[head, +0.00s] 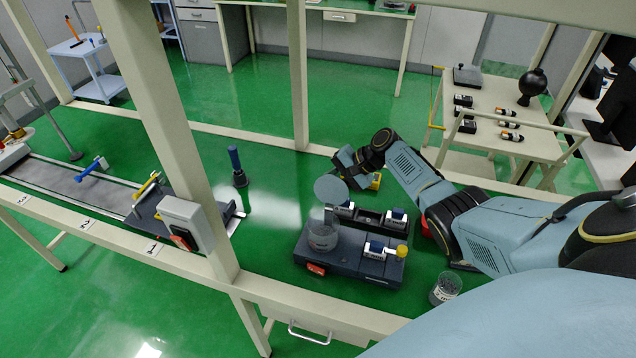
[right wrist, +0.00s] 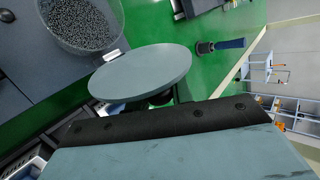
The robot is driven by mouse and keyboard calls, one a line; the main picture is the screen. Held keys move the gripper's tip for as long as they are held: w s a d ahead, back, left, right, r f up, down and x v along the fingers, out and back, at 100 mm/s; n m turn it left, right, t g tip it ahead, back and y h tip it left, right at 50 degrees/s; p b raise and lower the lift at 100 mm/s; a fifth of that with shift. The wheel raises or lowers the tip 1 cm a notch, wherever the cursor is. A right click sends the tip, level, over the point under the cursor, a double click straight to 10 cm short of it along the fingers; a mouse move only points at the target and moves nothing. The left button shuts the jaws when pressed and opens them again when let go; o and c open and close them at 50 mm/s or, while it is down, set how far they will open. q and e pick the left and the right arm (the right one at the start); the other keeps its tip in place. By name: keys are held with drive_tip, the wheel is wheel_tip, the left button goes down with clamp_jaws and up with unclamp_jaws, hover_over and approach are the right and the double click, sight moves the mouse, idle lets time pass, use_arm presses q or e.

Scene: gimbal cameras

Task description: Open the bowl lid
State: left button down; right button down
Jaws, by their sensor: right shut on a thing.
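The clear bowl (head: 322,238) sits on the left of a dark device on the green floor-coloured surface. The right wrist view shows it full of small dark pellets (right wrist: 88,25). Its round grey lid (head: 330,188) stands tilted up above the bowl's far rim, off the opening. In the right wrist view the lid (right wrist: 140,72) meets the bowl's rim at a small pale hinge-like piece (right wrist: 112,56). My right gripper (head: 347,170) is behind the lid, shut on its dark knob (right wrist: 160,98); the fingertips are mostly hidden. My left gripper is not in view.
The device (head: 350,266) carries a yellow-capped part (head: 401,251). A clear cup of dark pellets (head: 445,288) stands right of it. A dark blue-handled tool (head: 236,166) stands to the left. A beige frame post (head: 170,130) rises at left.

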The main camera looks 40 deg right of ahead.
idle(0.3)
drive_tip(key=c, duration=1.3)
unclamp_jaws()
drive_tip(key=shift+o, duration=0.2)
drive_tip(key=p+v, duration=0.1)
drive_tip(key=v, duration=1.2)
drive_tip(key=shift+r, duration=0.15)
